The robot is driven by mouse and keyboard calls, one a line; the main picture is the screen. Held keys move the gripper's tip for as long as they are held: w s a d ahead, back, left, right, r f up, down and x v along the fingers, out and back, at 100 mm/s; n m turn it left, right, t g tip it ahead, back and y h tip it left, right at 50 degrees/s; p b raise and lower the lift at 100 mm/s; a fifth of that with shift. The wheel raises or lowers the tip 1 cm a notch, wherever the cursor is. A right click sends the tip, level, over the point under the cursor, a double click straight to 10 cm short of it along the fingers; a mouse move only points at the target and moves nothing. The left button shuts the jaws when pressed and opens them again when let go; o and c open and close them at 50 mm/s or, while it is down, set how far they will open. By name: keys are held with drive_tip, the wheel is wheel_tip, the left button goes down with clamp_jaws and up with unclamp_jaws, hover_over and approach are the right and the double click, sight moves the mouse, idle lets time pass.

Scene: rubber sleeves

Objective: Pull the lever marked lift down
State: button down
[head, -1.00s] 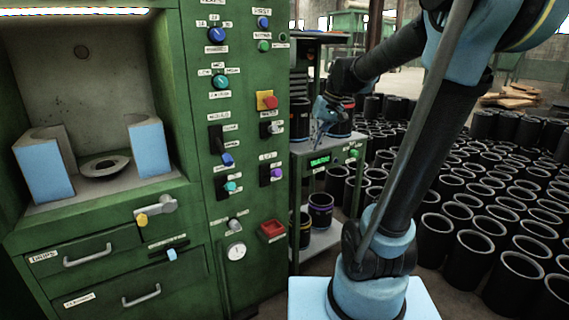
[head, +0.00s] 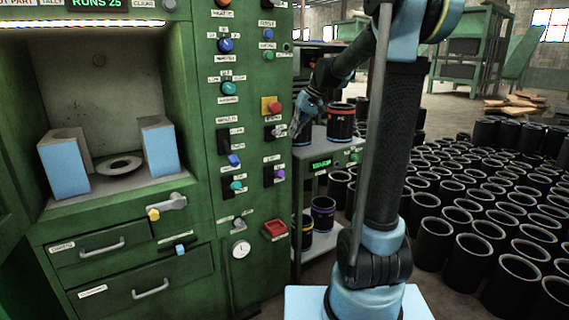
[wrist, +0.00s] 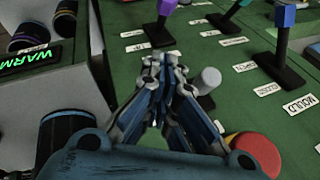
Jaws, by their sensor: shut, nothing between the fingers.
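The green panel (head: 250,55) carries several levers, with labels too small to read in the head view. A purple-tipped lever (head: 278,173) sits at its right edge; a blue-tipped lever (head: 233,160) and a teal-tipped lever (head: 236,185) are to its left. My gripper (head: 300,136) is at the panel's right edge, above the purple lever in the picture. In the wrist view my gripper (wrist: 160,62) is shut and empty, apart from the purple-tipped lever (wrist: 163,22) beyond its tips. The blue lever (wrist: 284,50) stands by a label reading MOULD. I cannot make out a lift label.
A grey knob (wrist: 208,80) and a red button (wrist: 258,152) lie close to the right of my fingers. A cart (head: 325,155) with a lit screen and black sleeves stands right of the panel. Many black sleeves (head: 470,200) cover the floor at right.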

drive_tip(key=shift+d, duration=0.2)
hover_over(275, 176)
drive_tip(key=w+d, duration=0.3)
drive_tip(key=w, duration=0.1)
wheel_tip(275, 176, down, 12)
drive_tip(key=shift+s, duration=0.25)
